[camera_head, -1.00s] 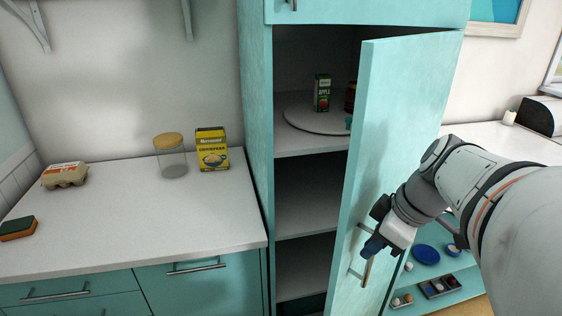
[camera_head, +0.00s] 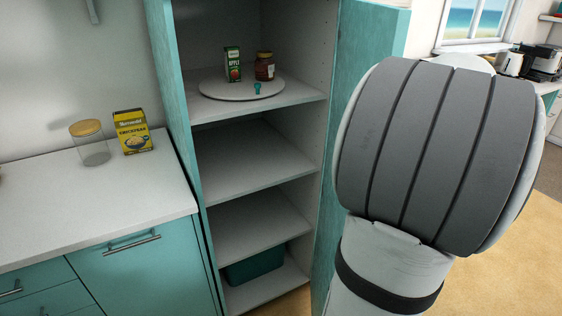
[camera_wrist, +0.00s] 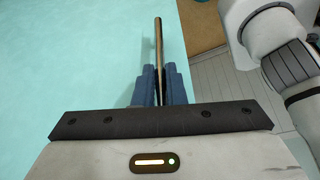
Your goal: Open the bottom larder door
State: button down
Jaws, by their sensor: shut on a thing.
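The bottom larder door (camera_head: 378,38) is teal and stands swung wide open to the right of the tall larder cabinet (camera_head: 172,75). Much of the door is hidden behind my arm in the head view. In the wrist view the teal door face (camera_wrist: 70,60) fills the left side. My gripper (camera_wrist: 158,88) is shut on the door's slim bar handle (camera_wrist: 158,40), with its blue fingers on either side of it. The gripper and handle are hidden in the head view.
Inside the larder are several shelves, a round turntable (camera_head: 240,90) with an apple carton (camera_head: 233,66), a jar (camera_head: 265,67) and a small teal item, and a teal bin (camera_head: 254,266) low down. A counter (camera_head: 95,195) with a glass jar (camera_head: 92,148) and chickpea box (camera_head: 133,132) stands left.

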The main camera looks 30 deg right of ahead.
jog(key=c, duration=2)
grip_release()
jog(key=d, duration=0.1)
jog(key=s+d, duration=0.1)
jog(key=d, duration=0.1)
jog(key=shift+s, duration=0.25)
jog(key=shift+o, duration=0.8)
jog(key=shift+w+a, duration=0.35)
jog(key=shift+a, duration=0.1)
jog(key=shift+o, duration=0.7)
jog(key=shift+w+a, duration=0.3)
jog(key=shift+o, duration=1.1)
jog(key=shift+s+d, duration=0.3)
jog(key=v, duration=0.7)
jog(key=shift+r, duration=0.35)
jog(key=shift+w, duration=0.1)
jog(key=shift+c, duration=0.2)
